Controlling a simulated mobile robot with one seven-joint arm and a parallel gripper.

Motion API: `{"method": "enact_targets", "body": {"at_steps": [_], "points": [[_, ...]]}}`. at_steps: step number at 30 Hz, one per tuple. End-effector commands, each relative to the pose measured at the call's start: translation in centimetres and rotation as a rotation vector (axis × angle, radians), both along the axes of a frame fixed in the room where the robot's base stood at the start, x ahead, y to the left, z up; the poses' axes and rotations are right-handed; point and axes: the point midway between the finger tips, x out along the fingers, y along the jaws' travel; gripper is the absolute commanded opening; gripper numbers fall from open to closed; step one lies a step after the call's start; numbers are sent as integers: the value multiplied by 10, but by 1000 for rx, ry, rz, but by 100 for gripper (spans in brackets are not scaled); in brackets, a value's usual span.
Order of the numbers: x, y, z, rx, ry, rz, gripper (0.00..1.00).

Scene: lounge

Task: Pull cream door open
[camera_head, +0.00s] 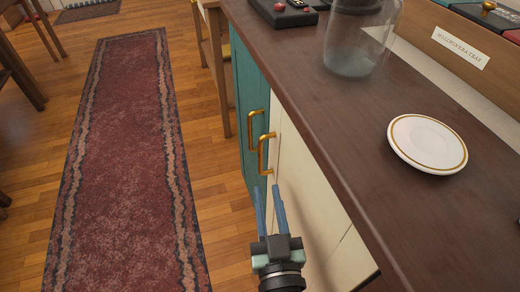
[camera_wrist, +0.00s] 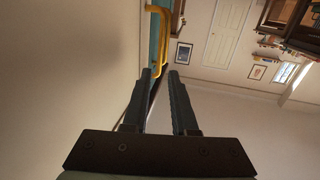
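The cream door (camera_head: 306,185) is on the cabinet front below the dark counter and looks shut. Its brass bar handle (camera_head: 264,153) stands upright near the edge beside the teal door (camera_head: 245,110), which has a similar handle (camera_head: 252,130). My gripper (camera_head: 267,190) is in front of the cream door, just short of its handle, fingers apart with nothing between them. In the wrist view, a yellow-gold handle (camera_wrist: 163,35) shows beyond the fingertips (camera_wrist: 159,75), apart from them. The pale surface at left there appears to be the cream door (camera_wrist: 60,70).
The dark counter (camera_head: 330,120) holds a glass jar (camera_head: 355,50), a white gold-rimmed plate (camera_head: 428,143) and a labelled box (camera_head: 460,48). A red runner rug (camera_head: 125,150) lies on the wood floor at left. The floor beside the cabinet is clear.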

Motion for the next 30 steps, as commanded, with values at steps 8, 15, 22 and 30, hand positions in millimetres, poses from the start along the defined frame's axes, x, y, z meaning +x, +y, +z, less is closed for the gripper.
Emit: {"method": "enact_targets", "body": {"at_steps": [8,15,22,30], "points": [[51,6,4,1,-4,1,26],[90,11,3,1,-2,3,26],[108,13,2,0,-1,3,26],[110,14,1,0,-1,2,26]]}}
